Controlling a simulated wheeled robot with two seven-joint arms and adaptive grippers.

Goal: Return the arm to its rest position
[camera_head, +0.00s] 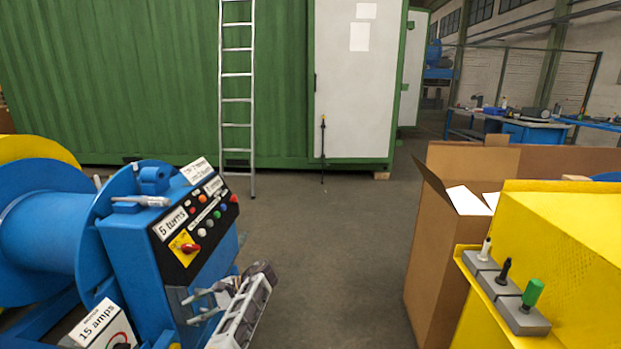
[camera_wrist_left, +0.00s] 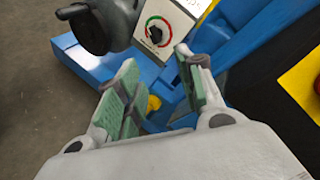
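My left gripper (camera_head: 190,308) is at the lower middle of the head view, in front of the blue machine (camera_head: 120,240). Its fingers point left, close to the machine's front. In the left wrist view the gripper (camera_wrist_left: 155,80) has its green-padded fingers spread apart, with nothing held between them. A small yellow part (camera_wrist_left: 153,103) shows beyond the fingers; I cannot tell how far off it is. A dial with a black knob (camera_wrist_left: 155,34) is past the fingertips. My right gripper is not in view.
The machine's sloped panel (camera_head: 195,225) carries buttons and a red switch. A cardboard box (camera_head: 425,250) and a yellow housing (camera_head: 570,250) with several small knobs stand at the right. Grey floor (camera_head: 310,250) between is clear. A ladder (camera_head: 237,100) leans on the green container (camera_head: 130,80).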

